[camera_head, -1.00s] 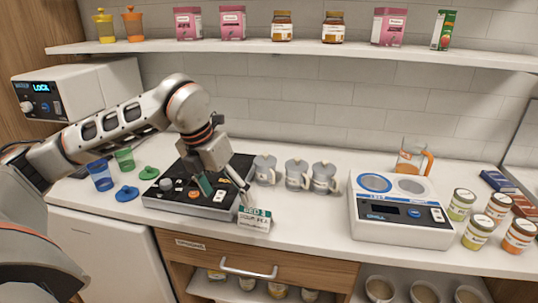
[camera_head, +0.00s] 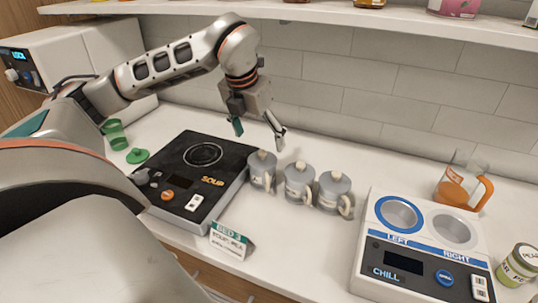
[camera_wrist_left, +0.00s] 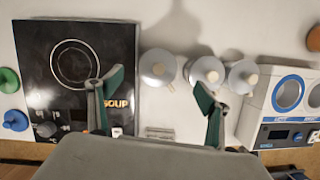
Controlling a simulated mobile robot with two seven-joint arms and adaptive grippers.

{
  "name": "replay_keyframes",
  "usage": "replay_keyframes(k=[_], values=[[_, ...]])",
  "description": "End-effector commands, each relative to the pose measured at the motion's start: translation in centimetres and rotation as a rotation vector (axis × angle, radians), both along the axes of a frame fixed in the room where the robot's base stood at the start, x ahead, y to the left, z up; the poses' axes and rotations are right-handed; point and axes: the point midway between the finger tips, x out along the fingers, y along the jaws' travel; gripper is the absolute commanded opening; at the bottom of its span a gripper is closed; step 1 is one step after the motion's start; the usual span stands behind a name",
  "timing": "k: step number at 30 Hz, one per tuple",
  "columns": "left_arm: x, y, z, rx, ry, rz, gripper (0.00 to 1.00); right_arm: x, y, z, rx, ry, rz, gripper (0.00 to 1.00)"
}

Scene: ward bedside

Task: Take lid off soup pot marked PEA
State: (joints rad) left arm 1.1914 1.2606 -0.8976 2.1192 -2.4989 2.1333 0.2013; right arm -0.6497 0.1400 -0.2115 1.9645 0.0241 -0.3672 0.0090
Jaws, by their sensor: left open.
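Three grey lidded soup pots stand in a row on the white counter: the left pot (camera_head: 261,178), the middle pot (camera_head: 297,188) and the right pot (camera_head: 331,196). Each lid has a pale round knob. The pots' labels are too small to read surely, so I cannot tell which is PEA. My left gripper (camera_head: 257,133) is open and empty, pointing down above the left pot. In the left wrist view the left pot's lid (camera_wrist_left: 157,66) lies between the open fingers (camera_wrist_left: 158,86), which are apart from it. All three lids are on.
A black SOUP hob (camera_head: 205,153) is left of the pots, with a BED 3 card (camera_head: 231,240) in front. A CHILL unit (camera_head: 420,262) with two wells stands right, an orange-handled jug (camera_head: 461,183) behind it. The shelf (camera_head: 330,14) overhangs the back.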

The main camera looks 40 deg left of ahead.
Motion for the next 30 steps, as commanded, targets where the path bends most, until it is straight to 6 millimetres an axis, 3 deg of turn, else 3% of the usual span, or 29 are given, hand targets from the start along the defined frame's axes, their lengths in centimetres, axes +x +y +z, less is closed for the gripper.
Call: replay_keyframes(k=[6,15,24,28,30], values=[[0.5,0.1,-2.3,0.0,0.004,0.0,0.78,-0.5,0.0,-1.0,-0.002,0.014,0.001,0.4],[1.3,0.4,-6.1,0.0,0.003,-0.001,0.78,-0.2,0.1,-0.9,-0.001,0.008,0.002,0.4],[1.5,0.5,-6.6,-0.001,0.002,-0.001,0.78,0.1,0.1,-0.4,0.001,-0.002,0.001,0.4],[1.5,0.4,-6.6,-0.001,0.002,-0.001,0.47,0.1,0.1,-0.4,0.001,-0.002,0.001,0.4],[1.5,0.4,-6.6,-0.001,0.002,-0.001,0.43,0.1,0.1,-0.4,0.001,-0.002,0.001,0.4]])
